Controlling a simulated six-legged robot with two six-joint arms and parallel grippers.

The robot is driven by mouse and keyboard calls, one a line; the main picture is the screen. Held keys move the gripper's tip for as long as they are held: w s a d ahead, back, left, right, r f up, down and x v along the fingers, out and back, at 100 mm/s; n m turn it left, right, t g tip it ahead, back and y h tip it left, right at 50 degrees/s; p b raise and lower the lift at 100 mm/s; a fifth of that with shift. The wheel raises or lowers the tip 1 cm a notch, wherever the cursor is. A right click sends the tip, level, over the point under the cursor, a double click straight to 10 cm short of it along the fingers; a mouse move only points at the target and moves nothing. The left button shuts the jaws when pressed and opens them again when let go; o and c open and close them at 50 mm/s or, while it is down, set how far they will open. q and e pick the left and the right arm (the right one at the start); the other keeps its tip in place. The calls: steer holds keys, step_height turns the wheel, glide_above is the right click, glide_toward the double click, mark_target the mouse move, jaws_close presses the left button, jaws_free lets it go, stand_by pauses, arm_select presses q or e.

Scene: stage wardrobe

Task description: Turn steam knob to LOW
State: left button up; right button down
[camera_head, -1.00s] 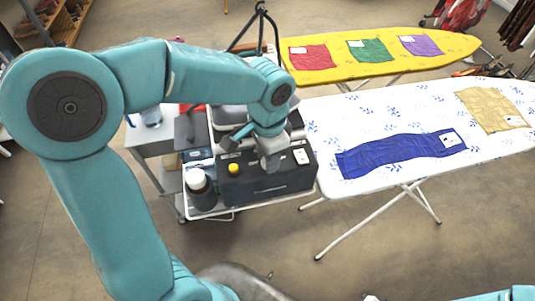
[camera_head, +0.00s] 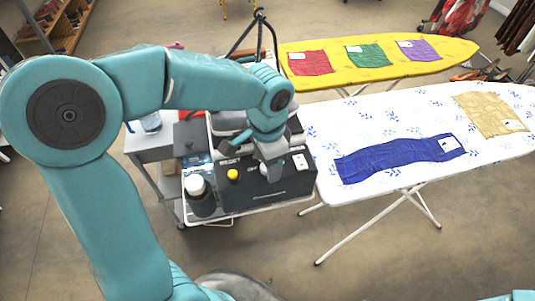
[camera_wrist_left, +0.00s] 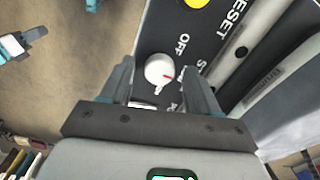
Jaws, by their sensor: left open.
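The steam knob (camera_wrist_left: 158,70) is round and white with a short red mark, on a dark control panel (camera_wrist_left: 165,25). The mark points to the lower right in the wrist view, away from the OFF label. Other labels beside the knob are partly hidden by a finger, and I cannot read LOW. My left gripper (camera_wrist_left: 160,85) is open, with a finger on each side of the knob; I cannot tell whether they touch it. In the head view my left gripper (camera_head: 272,168) is over the dark steam station (camera_head: 267,200). My right gripper is not in view.
A yellow button (camera_head: 232,174) is left of my gripper, near RESET lettering. A dark bottle with a white cap (camera_head: 196,185) stands beside the station. A white ironing board (camera_head: 400,120) with a blue cloth (camera_head: 400,155) is to the right. A yellow board (camera_head: 370,65) stands behind.

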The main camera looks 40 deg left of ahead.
arm_select(q)
step_height(320, 180, up, 16)
steer(key=shift+r, duration=0.15)
steer(key=shift+w, duration=0.1)
stand_by(0.3)
stand_by(0.3)
